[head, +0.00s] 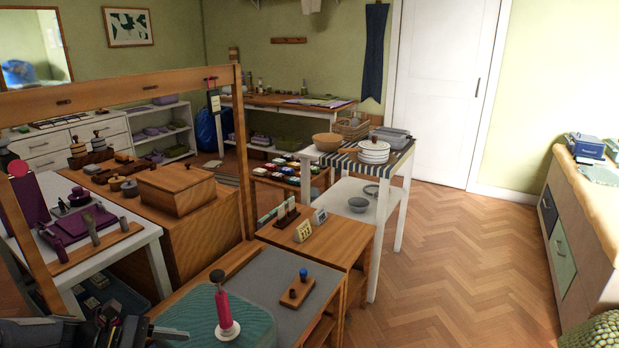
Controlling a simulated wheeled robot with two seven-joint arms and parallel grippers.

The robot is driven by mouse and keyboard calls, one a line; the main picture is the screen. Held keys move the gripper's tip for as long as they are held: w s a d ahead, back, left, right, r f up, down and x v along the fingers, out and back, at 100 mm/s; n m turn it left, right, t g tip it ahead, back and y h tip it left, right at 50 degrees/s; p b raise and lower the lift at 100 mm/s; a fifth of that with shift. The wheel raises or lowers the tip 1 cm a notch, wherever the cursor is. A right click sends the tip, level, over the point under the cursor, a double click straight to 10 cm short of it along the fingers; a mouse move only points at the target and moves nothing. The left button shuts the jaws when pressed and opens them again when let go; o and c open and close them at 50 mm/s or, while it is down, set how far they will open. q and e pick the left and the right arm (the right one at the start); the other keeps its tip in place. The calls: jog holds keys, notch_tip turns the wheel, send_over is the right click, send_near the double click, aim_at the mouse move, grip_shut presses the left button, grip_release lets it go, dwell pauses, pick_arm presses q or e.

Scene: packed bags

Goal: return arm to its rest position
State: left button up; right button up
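My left arm comes in at the bottom left corner, and the dark end of it with the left gripper (150,333) is low in the picture, beside the left edge of a teal padded case (262,322). I see nothing clearly held. My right arm and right gripper are not in view.
A grey-topped table (262,283) holds a small wooden block with knobs (298,289). Open parquet floor (470,265) lies to the right.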

pick_arm(q)
jog(key=s+d+r+m+t+y+p, duration=0.1)
jog(key=s+d+r+m+y+p, duration=0.2)
jog(key=s+r+m, duration=0.5)
jog(key=s+d+r+m+t+y+p, duration=0.1)
jog(key=s+d+r+m+y+p, duration=0.2)
jog(key=s+r+m+y+p, duration=0.3)
jog(key=s+r+m+p, duration=0.1)
jog(key=s+r+m, duration=0.1)
jog(key=s+m, duration=0.3)
jog(key=shift+s+d, duration=0.3)
jog(key=shift+s, duration=0.2)
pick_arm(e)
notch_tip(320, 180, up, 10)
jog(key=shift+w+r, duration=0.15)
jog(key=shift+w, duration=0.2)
